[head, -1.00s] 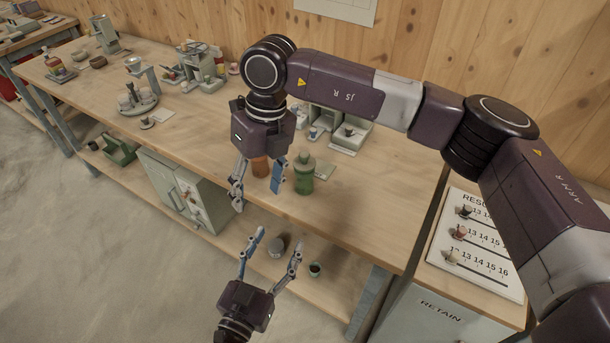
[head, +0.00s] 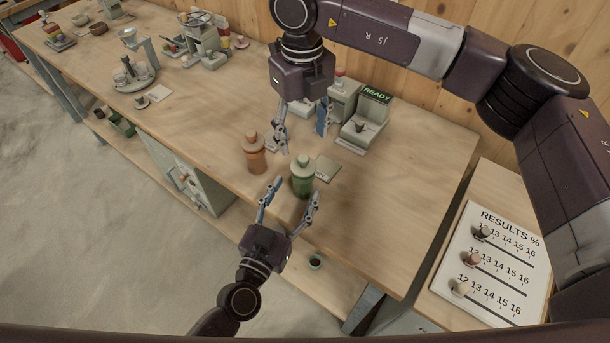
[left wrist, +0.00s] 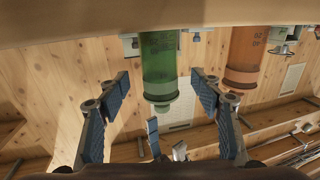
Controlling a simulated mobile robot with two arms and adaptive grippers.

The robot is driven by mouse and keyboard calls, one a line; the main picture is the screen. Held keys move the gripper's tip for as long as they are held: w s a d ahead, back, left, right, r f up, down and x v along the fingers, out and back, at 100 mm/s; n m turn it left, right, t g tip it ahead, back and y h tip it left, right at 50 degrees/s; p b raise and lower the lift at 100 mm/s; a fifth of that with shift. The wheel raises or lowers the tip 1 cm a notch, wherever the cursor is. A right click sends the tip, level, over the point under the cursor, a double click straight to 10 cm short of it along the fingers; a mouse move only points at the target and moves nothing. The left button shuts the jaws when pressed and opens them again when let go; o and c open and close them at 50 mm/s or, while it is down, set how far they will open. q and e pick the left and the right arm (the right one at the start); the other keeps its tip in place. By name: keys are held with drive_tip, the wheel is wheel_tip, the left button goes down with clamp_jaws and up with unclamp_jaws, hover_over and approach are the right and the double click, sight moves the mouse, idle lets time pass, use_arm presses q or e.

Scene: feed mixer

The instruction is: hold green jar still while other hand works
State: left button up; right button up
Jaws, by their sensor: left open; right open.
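The green jar (head: 302,178) stands upright near the front edge of the bench, capped. My left gripper (head: 291,195) is open in front of it, one finger to each side. The right-hand fingertip overlaps the jar's lower edge in the head view; I cannot tell if it touches. In the left wrist view the jar (left wrist: 160,60) appears inverted between the open fingers (left wrist: 162,90), with visible gaps on both sides. My right gripper (head: 302,137) is open and empty, pointing down above the bench behind the jar.
An orange jar (head: 255,155) stands just left of the green jar. A small card (head: 327,168) lies to its right. Behind is a device with a READY display (head: 375,97). A results board (head: 495,262) sits at right. The bench right of the card is clear.

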sight(299, 186)
use_arm(q)
drive_tip(key=x, duration=0.5)
use_arm(e)
drive_tip(key=shift+w+f, duration=0.1)
use_arm(q)
drive_tip(key=shift+s, duration=0.1)
